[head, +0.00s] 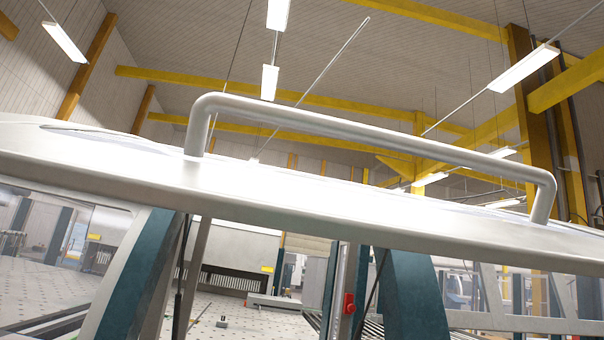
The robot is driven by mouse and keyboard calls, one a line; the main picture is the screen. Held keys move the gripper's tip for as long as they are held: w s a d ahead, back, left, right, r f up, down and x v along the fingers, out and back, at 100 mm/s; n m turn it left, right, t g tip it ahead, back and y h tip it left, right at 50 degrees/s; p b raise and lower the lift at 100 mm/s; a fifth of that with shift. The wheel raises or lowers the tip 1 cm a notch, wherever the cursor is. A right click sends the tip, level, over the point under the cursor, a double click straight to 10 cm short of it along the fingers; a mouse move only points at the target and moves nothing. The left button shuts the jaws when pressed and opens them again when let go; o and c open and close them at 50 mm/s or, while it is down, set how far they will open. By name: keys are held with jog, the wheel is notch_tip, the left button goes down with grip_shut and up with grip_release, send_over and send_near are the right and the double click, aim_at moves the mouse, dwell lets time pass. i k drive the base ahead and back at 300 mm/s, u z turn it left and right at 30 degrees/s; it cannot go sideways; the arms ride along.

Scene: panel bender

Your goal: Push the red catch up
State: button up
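A small red part (348,302), which looks like the red catch, sits on a grey upright post (341,275) below the white cover, low and right of the middle. It is small and far off, so its exact shape and position cannot be told. A wide white cover (300,205) crosses the whole view at a tilt, with a long grey bar handle (370,138) on its top. The cover hides whatever is directly behind it. My gripper does not show.
Teal curved arms (412,295) and (140,275) hang below the cover on both sides of the post. Beyond lie a dotted light table (245,325) and a grey machine body (235,250). Yellow beams and lamps are high overhead.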

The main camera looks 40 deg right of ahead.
aim_at(349, 308)
jog(key=u, duration=1.1)
jog(key=k, duration=0.4)
jog(key=z, duration=1.65)
